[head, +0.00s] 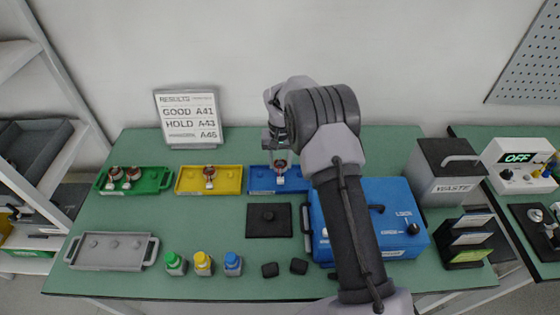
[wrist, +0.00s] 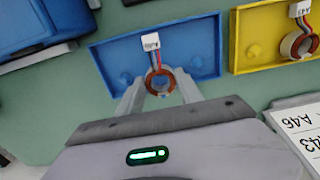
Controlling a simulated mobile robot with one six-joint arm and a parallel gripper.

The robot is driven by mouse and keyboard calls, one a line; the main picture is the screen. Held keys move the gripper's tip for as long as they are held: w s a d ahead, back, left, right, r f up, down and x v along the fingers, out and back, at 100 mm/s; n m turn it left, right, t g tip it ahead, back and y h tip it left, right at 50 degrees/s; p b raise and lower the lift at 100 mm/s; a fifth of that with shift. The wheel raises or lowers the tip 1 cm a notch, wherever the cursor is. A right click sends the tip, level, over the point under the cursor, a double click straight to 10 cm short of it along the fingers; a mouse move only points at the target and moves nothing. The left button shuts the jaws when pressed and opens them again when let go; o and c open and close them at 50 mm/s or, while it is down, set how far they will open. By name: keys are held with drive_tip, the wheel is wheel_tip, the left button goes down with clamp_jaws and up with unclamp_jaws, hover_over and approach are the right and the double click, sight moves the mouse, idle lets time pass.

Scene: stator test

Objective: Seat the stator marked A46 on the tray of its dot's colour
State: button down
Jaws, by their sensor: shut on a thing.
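My gripper (wrist: 160,90) is shut on a stator (wrist: 160,84), a copper-coloured ring with coloured wires and a white connector (wrist: 150,41). The stator is at the middle of the blue tray (wrist: 108,55), between two bare pegs. I cannot tell whether it rests on a peg or hangs just above. The marking on its connector is not readable, and no dot shows. In the head view the gripper (head: 279,160) is over the blue tray (head: 262,185), with the stator (head: 280,166) below it. The results board (head: 187,118) lists A41, A43 and A46.
The yellow tray (head: 236,172) holds one stator, the green tray (head: 158,188) two. A grey tray (head: 110,262) with bare pegs lies front left. Three small bottles (head: 203,264), a black pad (head: 285,232), a blue box (head: 385,200) and a waste bin (head: 447,190) stand on the bench.

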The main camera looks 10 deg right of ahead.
drive_tip(key=shift+f, duration=0.1)
drive_tip(key=shift+f+b, duration=0.65)
drive_tip(key=shift+f, duration=0.25)
drive_tip(key=shift+f, duration=0.3)
drive_tip(key=c, duration=0.9)
unclamp_jaws()
drive_tip(key=shift+c, duration=0.2)
drive_tip(key=shift+r, duration=0.1)
drive_tip(key=shift+r+p, duration=1.55)
drive_tip(key=shift+r, duration=0.9)
drive_tip(key=o, duration=0.5)
